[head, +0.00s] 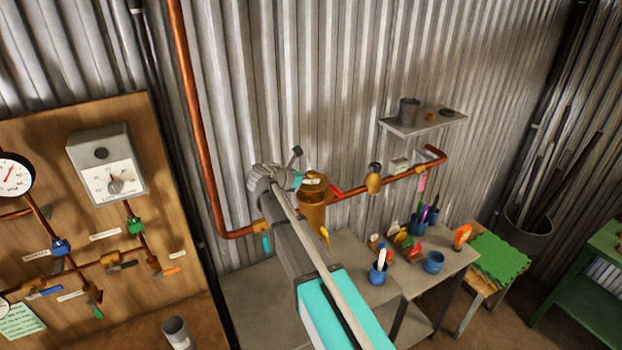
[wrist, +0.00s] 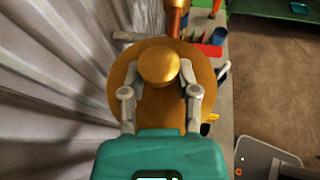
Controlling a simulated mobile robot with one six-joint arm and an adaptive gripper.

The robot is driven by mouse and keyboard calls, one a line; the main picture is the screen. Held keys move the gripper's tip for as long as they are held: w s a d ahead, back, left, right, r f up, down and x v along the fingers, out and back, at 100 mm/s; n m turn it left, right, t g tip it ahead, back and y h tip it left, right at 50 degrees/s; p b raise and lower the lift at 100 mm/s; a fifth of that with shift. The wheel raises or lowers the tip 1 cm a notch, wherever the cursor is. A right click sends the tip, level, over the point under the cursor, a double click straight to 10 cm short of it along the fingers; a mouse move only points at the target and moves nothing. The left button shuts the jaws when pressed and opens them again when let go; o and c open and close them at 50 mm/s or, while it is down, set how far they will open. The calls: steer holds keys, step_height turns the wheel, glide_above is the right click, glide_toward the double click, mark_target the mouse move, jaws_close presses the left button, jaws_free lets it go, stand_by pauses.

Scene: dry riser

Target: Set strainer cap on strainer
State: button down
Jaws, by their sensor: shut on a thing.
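The strainer (head: 313,215) is a brass cylinder fitted in the copper pipe run above the bench against the corrugated wall. The strainer cap (head: 314,183) is a wide brass disc at the top of the strainer; I cannot tell whether it is seated or just above. In the wrist view the cap (wrist: 125,88) fills the middle, with a round knob (wrist: 159,67) on top. My gripper (wrist: 160,84) is shut on the knob, one finger on each side. In the head view my gripper (head: 297,180) is beside the cap, partly hidden by my wrist. The cap hides the strainer's mouth in the wrist view.
The copper pipe (head: 380,180) runs right from the strainer. A wall shelf (head: 424,124) is above it. The bench (head: 350,240) below carries blue cups (head: 433,262) and several coloured tools. A wooden gauge board (head: 100,220) stands at left. The corrugated wall is close behind my gripper.

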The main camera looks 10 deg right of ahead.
mark_target(310, 172)
steer(key=shift+f+b, duration=2.1)
steer(key=shift+f, duration=0.1)
steer(key=shift+f, duration=0.15)
steer(key=shift+s+f+b, duration=0.1)
steer(key=shift+f+b, duration=0.15)
steer(key=shift+b, duration=0.15)
steer(key=shift+c, duration=1.5)
jaws_free()
steer(key=shift+o, duration=0.2)
steer(key=shift+r, duration=0.15)
step_height(310, 172, up, 8)
steer(key=p, duration=0.8)
steer(key=shift+r, duration=0.15)
